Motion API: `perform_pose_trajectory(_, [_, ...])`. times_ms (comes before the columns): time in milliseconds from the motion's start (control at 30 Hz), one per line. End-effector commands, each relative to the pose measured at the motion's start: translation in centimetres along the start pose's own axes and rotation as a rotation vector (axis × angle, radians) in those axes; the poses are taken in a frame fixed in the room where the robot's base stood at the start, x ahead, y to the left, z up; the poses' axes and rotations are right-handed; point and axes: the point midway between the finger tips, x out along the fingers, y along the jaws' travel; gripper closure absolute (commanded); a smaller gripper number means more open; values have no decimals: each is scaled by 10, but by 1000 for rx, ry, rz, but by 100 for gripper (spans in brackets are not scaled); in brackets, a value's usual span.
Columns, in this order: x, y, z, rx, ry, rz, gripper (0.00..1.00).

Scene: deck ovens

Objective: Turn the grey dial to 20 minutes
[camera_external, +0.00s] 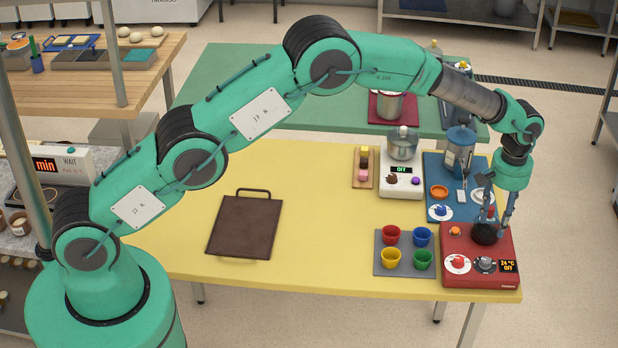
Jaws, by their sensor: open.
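A red appliance (478,280) stands at the front right corner of the yellow table. A small grey dial (485,265) sits on its front part, between a red knob on a white disc (457,264) and a display (508,266) that reads 24 °C and OFF. The dial's marks are too small to read. My gripper (494,220) is open and points down over the back part of the appliance, behind the grey dial. Its fingers are close to a black round piece (484,234); I cannot tell whether they touch it. The gripper looks empty.
A grey tray (379,262) with several coloured cups lies left of the appliance. A blue mat (432,172) with a jug (460,150) and dishes lies behind it. A white scale (401,185) and brown board (245,225) are further left. The table between board and tray is clear.

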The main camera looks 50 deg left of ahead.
Motion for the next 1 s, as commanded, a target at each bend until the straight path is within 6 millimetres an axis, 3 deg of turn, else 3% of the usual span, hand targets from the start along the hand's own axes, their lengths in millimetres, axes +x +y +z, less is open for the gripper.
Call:
perform_pose_trajectory(367, [26,0,0,0,-1,-1,55])
perform_pose_trajectory(1000, [121,-1,0,0,-1,-1,55])
